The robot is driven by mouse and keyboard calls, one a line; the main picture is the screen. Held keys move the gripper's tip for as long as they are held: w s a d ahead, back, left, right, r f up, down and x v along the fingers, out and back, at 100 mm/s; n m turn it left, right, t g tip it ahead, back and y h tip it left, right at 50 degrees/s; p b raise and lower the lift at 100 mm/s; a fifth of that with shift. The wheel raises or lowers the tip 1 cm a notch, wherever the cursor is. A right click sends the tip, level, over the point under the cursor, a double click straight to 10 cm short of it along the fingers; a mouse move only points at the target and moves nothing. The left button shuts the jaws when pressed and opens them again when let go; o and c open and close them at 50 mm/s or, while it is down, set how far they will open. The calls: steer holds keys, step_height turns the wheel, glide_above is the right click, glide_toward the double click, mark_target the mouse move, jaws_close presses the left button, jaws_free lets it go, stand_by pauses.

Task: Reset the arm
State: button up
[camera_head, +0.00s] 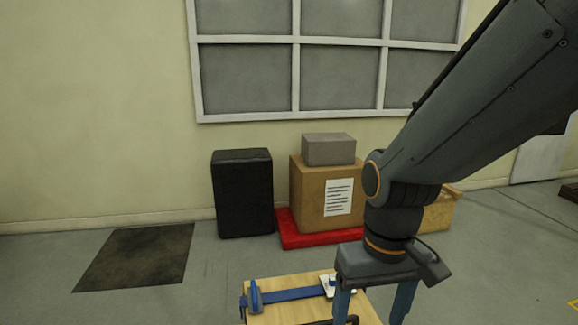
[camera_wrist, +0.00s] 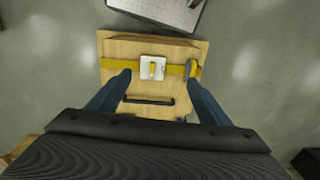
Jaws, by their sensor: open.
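My gripper (camera_head: 371,312) hangs pointing down at the lower right of the head view, with its two blue fingers apart. In the wrist view my gripper (camera_wrist: 158,82) is open, with nothing between the fingertips that I can see held. Below it is a light wooden box-like piece (camera_head: 285,314), which also shows in the wrist view (camera_wrist: 118,50). A strap (camera_head: 290,295) crosses it, blue in the head view and yellow in the wrist view (camera_wrist: 122,65). A small white plate (camera_wrist: 152,68) sits on the strap. A black bar handle (camera_wrist: 148,100) lies nearer me.
A cardboard box (camera_head: 310,195) with a grey block (camera_head: 328,149) on top stands on a red base (camera_head: 300,238) by the wall. A black case (camera_head: 242,195) stands left of it. A dark mat (camera_head: 135,260) lies on open floor at left.

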steer(key=d+r+m+p, duration=0.1)
steer(key=d+r+p, duration=0.5)
steer(key=p, duration=0.4)
steer(key=shift+s+r+m, duration=0.2)
steer(key=shift+s+m, duration=0.2)
steer(key=shift+d, duration=0.1)
steer(key=shift+c, duration=0.4)
